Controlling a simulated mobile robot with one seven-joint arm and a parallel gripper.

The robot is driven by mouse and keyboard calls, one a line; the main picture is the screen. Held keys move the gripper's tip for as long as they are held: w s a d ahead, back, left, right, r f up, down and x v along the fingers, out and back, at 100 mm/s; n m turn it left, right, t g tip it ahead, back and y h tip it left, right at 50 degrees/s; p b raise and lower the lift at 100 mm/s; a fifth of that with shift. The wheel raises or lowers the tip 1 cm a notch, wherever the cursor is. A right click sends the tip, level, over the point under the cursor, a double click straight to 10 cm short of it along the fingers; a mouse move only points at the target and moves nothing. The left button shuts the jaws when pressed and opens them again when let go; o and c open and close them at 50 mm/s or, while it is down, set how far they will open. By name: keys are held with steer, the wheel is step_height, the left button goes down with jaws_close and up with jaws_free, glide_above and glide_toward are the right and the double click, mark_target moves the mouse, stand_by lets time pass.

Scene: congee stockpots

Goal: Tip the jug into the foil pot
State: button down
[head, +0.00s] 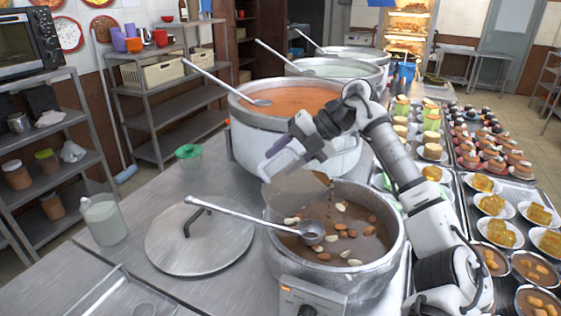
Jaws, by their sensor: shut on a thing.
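A clear, see-through jug (292,197) hangs tilted over the near silvery pot (377,279), its mouth toward the right. Brown contents show at its lip, and dark bits fall below it toward the pot. My gripper (284,156) is shut on the jug at its upper side, above the pot's back left rim. The exact grip is hard to make out. The pot, which looks like the foil pot, holds brown liquid with almonds and pale pieces floating in it. How much is left in the jug cannot be told.
A ladle (245,215) rests across the pot's left rim. A large pot of orange congee (300,99) stands behind. Trays of desserts (490,203) fill the right.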

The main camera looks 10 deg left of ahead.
mark_target(300, 158)
steer(key=shift+w+d+f+y+b, duration=0.15)
steer(key=shift+d+y+b, duration=0.3)
steer(key=shift+d+y, duration=1.25)
steer(key=shift+w+d+f+g+y+b, duration=0.15)
steer(key=shift+d+f+y+b, duration=0.4)
steer(key=shift+d+y, duration=0.35)
steer(key=shift+w+d+f+g+y+b, duration=0.1)
steer(key=shift+d+f+g+y+b, duration=0.1)
steer(key=shift+d+f+y+b, duration=0.55)
steer(key=shift+w+d+f+g+y+b, duration=0.15)
steer(key=shift+d+f+y+b, duration=0.2)
steer(key=shift+d+y, duration=0.65)
steer(key=shift+d+r+y+b, duration=0.15)
steer(key=shift+d+y+b, duration=0.1)
steer(key=shift+d+y, duration=0.25)
steer(key=shift+d+r+y+b, duration=0.15)
steer(key=shift+d+y+b, duration=0.1)
steer(key=shift+d+y, duration=0.25)
